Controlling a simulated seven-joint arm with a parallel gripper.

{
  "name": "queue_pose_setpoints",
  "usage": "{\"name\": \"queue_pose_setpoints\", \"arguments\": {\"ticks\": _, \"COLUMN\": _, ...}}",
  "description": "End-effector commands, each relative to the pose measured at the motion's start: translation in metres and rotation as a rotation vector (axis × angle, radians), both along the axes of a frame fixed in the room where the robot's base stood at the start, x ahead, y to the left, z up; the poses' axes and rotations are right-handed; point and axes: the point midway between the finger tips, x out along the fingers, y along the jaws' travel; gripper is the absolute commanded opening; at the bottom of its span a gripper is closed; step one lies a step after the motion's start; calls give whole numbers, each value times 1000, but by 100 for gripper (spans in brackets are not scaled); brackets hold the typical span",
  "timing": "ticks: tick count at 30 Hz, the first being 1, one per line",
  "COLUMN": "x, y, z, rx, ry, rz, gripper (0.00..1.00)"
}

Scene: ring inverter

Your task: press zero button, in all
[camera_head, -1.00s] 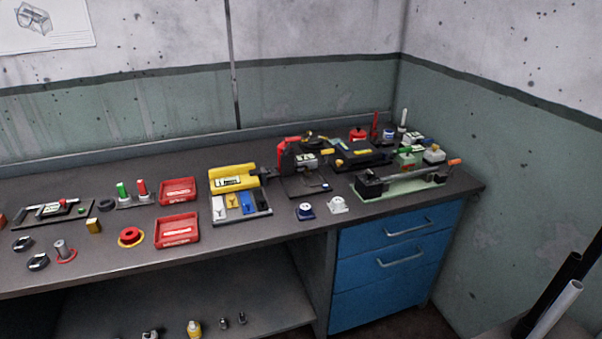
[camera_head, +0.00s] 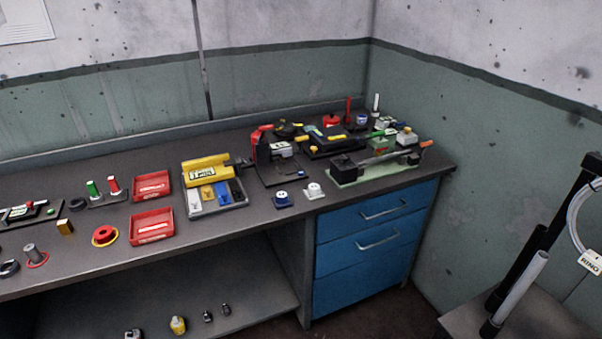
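No button marked zero can be made out at this size. Several devices with pale label or display areas stand on the workbench (camera_head: 130,245): a yellow device (camera_head: 203,170) on a grey tray, a red and black device (camera_head: 262,147), a dark device with yellow parts (camera_head: 322,138), and a caliper-like tool (camera_head: 22,212) at the left edge. I cannot tell which of them has the zero button. My gripper is not in view.
Two red trays (camera_head: 152,226) lie mid-bench. A long fixture (camera_head: 375,170) sits at the right end above blue drawers (camera_head: 372,240). A low stand at lower right carries upright tubes (camera_head: 520,292) and a ring labelled RING (camera_head: 573,215). Small parts lie on the lower shelf (camera_head: 235,290).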

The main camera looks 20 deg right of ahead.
Motion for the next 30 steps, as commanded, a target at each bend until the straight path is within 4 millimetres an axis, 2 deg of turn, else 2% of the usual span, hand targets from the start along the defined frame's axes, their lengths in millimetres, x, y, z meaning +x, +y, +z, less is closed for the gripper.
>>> {"name": "queue_pose_setpoints", "arguments": {"ticks": 1, "x": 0, "y": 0, "z": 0, "rx": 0, "ry": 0, "rz": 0, "gripper": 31}}
{"name": "queue_pose_setpoints", "arguments": {"ticks": 11, "x": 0, "y": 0, "z": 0, "rx": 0, "ry": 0, "rz": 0, "gripper": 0}}
{"name": "queue_pose_setpoints", "arguments": {"ticks": 30, "x": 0, "y": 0, "z": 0, "rx": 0, "ry": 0, "rz": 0, "gripper": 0}}
